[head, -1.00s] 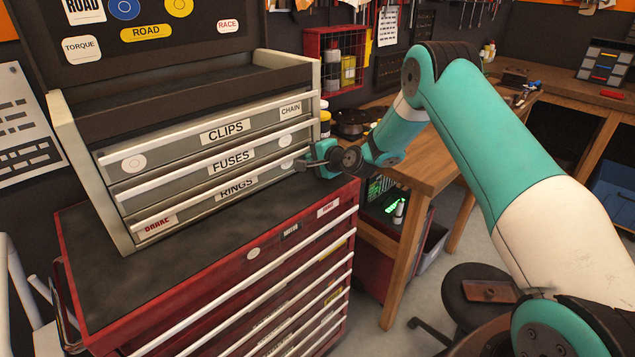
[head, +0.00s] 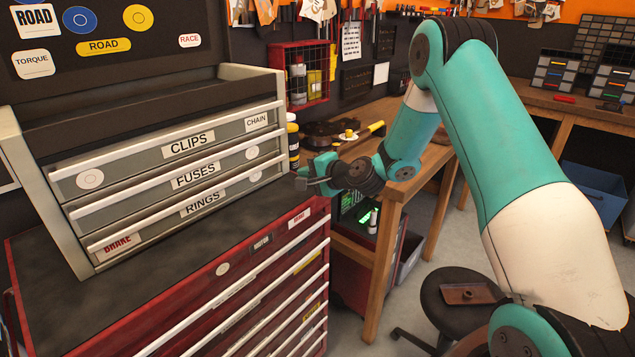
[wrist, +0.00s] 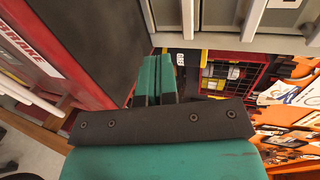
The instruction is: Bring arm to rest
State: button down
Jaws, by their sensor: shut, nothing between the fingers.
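My teal and white arm reaches in from the right in the head view, bent high at the elbow. My gripper (head: 316,180) is at the right end of the grey drawer chest, above the right edge of the red cabinet. Its fingers are shut and hold nothing. In the wrist view my gripper's teal fingers (wrist: 155,80) lie close together, with the dark cabinet top to their left. The grey drawer chest (head: 140,165) has shut drawers labelled CLIPS, FUSES and RINGS. The red cabinet (head: 180,325) stands under it.
A wooden workbench (head: 425,165) with a dark round part stands behind my gripper. A stool (head: 455,300) is on the floor below my arm. A red wire basket (head: 300,75) hangs on the back wall. Open floor shows right of the bench leg.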

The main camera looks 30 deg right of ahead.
jog(key=s+a+r+n+g+y, duration=0.25)
jog(key=s+a+r+n, duration=0.2)
jog(key=s+a, duration=0.35)
jog(key=s+a+r+n+g+y, duration=0.1)
jog(key=s+a+r+n+g, duration=0.3)
jog(key=s+a+n, duration=0.25)
jog(key=s+a+r+n+g+h, duration=0.1)
jog(key=s+n, duration=0.4)
jog(key=s, duration=0.7)
jog(key=s+a+r+n+g+h, duration=0.1)
jog(key=s+g, duration=0.5)
jog(key=s, duration=0.7)
jog(key=r+n+h, duration=0.1)
jog(key=n+h, duration=0.1)
jog(key=n, duration=0.1)
jog(key=shift+s+a+n+b, duration=0.2)
jog(key=shift+a+n+b, duration=0.1)
jog(key=shift+n+b, duration=0.1)
jog(key=shift+r+h, duration=0.1)
jog(key=shift+h, duration=0.15)
